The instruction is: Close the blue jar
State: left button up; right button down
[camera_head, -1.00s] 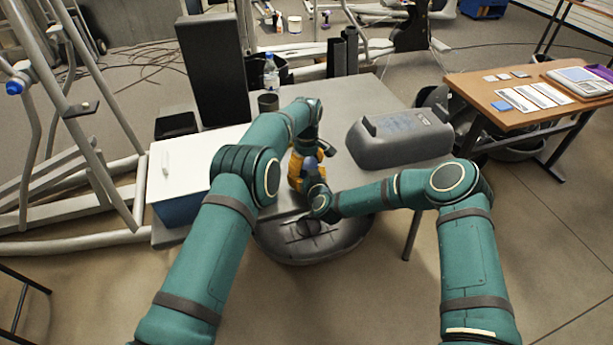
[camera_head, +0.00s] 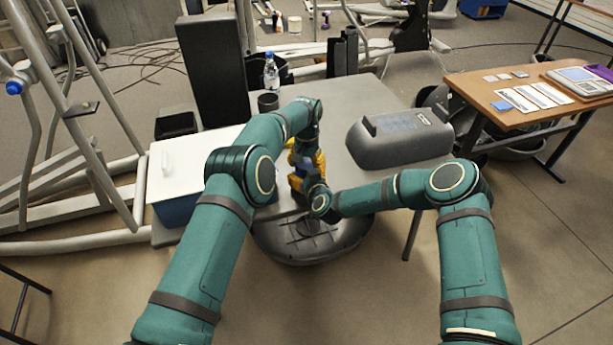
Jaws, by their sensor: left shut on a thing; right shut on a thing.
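A small blue-violet piece (camera_head: 303,163), which looks like part of the blue jar, shows between yellow-orange gripper parts over the near edge of the grey table. The rest of the jar is hidden, and I cannot tell jar from lid. My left gripper (camera_head: 308,152) comes in from behind and above, shut on this blue piece. My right gripper (camera_head: 297,182) is just below and nearer, against the same cluster, and shut; my own wrist covers what it holds. I cannot tell whether lid and jar touch.
On the grey table (camera_head: 375,98) stand a white-lidded blue box (camera_head: 180,212) at left, a dark cup (camera_head: 268,102), a bottle (camera_head: 271,72) and a grey device (camera_head: 398,140) at right. A wooden table (camera_head: 480,90) stands further right. The table's middle is clear.

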pick_arm(q)
jog(key=o, duration=1.3)
jog(key=shift+r, duration=2.25)
jog(key=shift+c, duration=0.2)
